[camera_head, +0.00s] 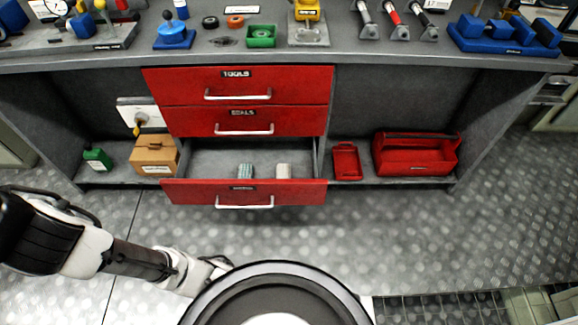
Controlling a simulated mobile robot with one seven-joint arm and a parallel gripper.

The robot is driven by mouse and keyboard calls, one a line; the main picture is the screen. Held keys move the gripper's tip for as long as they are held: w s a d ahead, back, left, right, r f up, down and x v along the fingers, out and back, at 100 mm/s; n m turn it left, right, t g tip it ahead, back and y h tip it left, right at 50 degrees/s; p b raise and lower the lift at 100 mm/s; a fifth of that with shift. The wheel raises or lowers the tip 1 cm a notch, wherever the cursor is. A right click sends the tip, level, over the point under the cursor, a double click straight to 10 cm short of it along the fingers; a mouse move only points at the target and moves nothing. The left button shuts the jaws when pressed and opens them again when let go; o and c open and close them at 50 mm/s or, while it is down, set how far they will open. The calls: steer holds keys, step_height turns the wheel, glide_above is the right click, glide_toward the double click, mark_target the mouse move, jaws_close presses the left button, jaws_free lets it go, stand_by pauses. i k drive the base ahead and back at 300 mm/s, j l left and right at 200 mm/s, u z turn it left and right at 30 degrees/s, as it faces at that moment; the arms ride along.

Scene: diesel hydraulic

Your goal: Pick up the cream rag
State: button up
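The cream rag (283,171) looks like a small pale folded block. It lies in the open bottom drawer (172,191), near the drawer's front and right of its middle. My gripper (222,264) is low in the picture at the end of my arm, which reaches in from the left. It is outside the drawer, apart from the rag and in front of the red drawer front. The gripper is small, and its fingers are not clear enough to tell open from shut.
A blue-grey striped folded cloth (245,171) lies left of the rag. The tools drawer (290,84) and seals drawer (300,120) above are shut. A cardboard box (155,156) and red toolbox (415,157) stand on the lower shelf. The floor in front is clear.

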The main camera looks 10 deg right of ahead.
mark_target(283, 170)
steer(key=i+l, duration=0.15)
steer(key=l, duration=0.15)
steer(key=i+l+u, duration=0.1)
steer(key=l, duration=0.25)
steer(key=i+l, duration=0.2)
steer(key=i+l+u, duration=0.15)
steer(key=l, duration=0.3)
steer(key=i+l, duration=0.15)
steer(key=l, duration=0.15)
steer(key=i+l+u, duration=0.1)
steer(key=l, duration=0.25)
steer(key=i+l, duration=0.4)
steer(key=i, duration=0.15)
steer(key=j+u, duration=0.05)
